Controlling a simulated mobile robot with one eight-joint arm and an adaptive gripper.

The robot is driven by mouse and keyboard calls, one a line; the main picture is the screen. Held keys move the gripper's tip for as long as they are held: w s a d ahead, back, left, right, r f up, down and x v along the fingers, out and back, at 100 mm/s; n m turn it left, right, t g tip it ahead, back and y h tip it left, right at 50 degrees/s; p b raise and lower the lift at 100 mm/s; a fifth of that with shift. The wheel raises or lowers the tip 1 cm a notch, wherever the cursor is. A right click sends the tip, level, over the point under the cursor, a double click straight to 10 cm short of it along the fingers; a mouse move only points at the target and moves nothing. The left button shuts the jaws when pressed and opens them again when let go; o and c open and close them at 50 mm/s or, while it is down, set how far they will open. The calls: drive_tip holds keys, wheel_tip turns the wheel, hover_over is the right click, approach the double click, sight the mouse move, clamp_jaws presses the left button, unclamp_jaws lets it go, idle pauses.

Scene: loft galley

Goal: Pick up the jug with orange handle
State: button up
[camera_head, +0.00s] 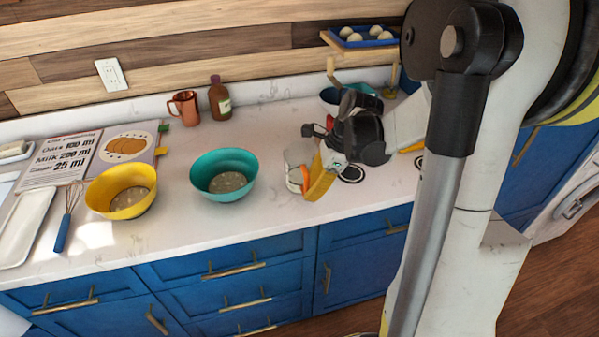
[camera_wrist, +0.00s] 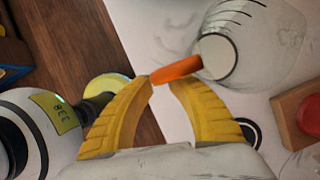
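The clear jug (camera_head: 296,157) stands on the counter, partly hidden by my gripper. Its orange handle (camera_head: 304,179) faces my yellow fingers. In the wrist view, the glass jug (camera_wrist: 262,35) is at upper right, and its handle (camera_wrist: 180,69) reaches across to my fingertips. My gripper (camera_wrist: 161,82) has its two curved fingers apart, with a narrow gap at the tips. The handle is right at the tips; whether they touch it is unclear. In the head view, my gripper (camera_head: 318,188) shows mostly one finger.
A teal bowl (camera_head: 223,185) and a yellow bowl (camera_head: 120,202) stand to the left, beside a whisk (camera_head: 64,225). A copper mug (camera_head: 184,107) and a brown bottle (camera_head: 219,100) stand behind. A red-topped block (camera_wrist: 308,113) is near the jug in the wrist view.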

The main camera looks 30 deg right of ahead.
drive_tip(key=shift+w+a+f, duration=0.25)
drive_tip(key=shift+a+f, duration=0.1)
drive_tip(key=shift+a, duration=0.1)
drive_tip(key=shift+f+b, duration=0.25)
drive_tip(key=shift+b, duration=0.15)
drive_tip(key=shift+c, duration=0.4)
clamp_jaws()
drive_tip(key=shift+r, duration=0.1)
